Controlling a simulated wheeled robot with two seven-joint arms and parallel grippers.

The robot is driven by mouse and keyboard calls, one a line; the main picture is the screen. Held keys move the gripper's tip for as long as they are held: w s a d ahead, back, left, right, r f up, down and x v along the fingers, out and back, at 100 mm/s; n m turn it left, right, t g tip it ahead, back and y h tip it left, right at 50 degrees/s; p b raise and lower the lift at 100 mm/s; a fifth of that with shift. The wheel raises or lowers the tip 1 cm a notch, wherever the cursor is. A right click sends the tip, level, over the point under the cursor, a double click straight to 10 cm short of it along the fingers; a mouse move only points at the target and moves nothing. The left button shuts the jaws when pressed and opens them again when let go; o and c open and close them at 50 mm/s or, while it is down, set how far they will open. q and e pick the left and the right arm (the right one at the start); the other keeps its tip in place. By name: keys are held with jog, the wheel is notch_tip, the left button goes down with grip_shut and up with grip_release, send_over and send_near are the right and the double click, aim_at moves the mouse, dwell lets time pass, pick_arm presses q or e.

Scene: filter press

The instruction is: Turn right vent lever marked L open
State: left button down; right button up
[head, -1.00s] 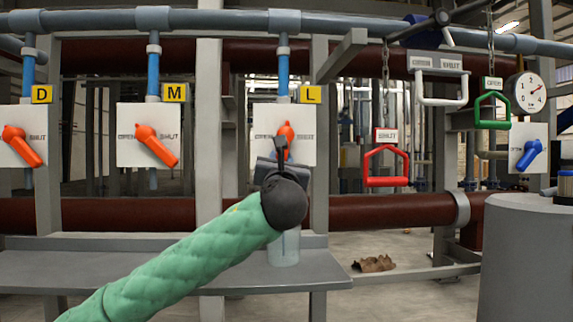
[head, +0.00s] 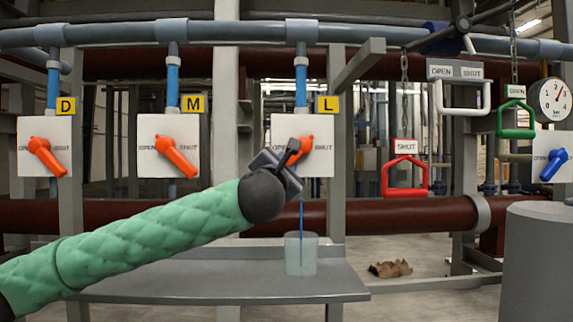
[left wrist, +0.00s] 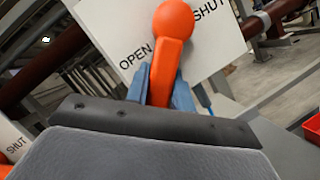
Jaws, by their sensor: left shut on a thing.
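The lever marked L (head: 305,145) is orange, on a white plate (head: 321,160) below the yellow L sign (head: 328,105). Its handle points down and to the left, toward the OPEN side. My left gripper (head: 289,158) is at the handle's lower end. In the left wrist view the lever (left wrist: 172,45) stands between the blue fingers of the gripper (left wrist: 160,90), which are shut on it. A thin blue stream (head: 301,215) runs down into a clear beaker (head: 300,255) on the grey shelf. My right gripper is not in view.
Levers M (head: 175,153) and D (head: 46,155) on the left have handles pointing down and right, toward SHUT. A red hanging handle (head: 404,177) and a green one (head: 516,121) are at right. The grey shelf (head: 210,285) runs below.

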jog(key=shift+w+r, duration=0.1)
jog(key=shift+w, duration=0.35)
pick_arm(q)
jog(key=shift+r, duration=0.1)
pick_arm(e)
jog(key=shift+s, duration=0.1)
pick_arm(q)
jog(key=c, duration=1.2)
grip_release()
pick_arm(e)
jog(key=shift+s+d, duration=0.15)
pick_arm(q)
jog(key=shift+s+f, duration=0.15)
jog(key=shift+f, duration=0.05)
jog(key=b+v, duration=0.4)
jog(key=v, duration=0.3)
jog(key=shift+s+b, duration=0.15)
jog(key=shift+b, duration=0.2)
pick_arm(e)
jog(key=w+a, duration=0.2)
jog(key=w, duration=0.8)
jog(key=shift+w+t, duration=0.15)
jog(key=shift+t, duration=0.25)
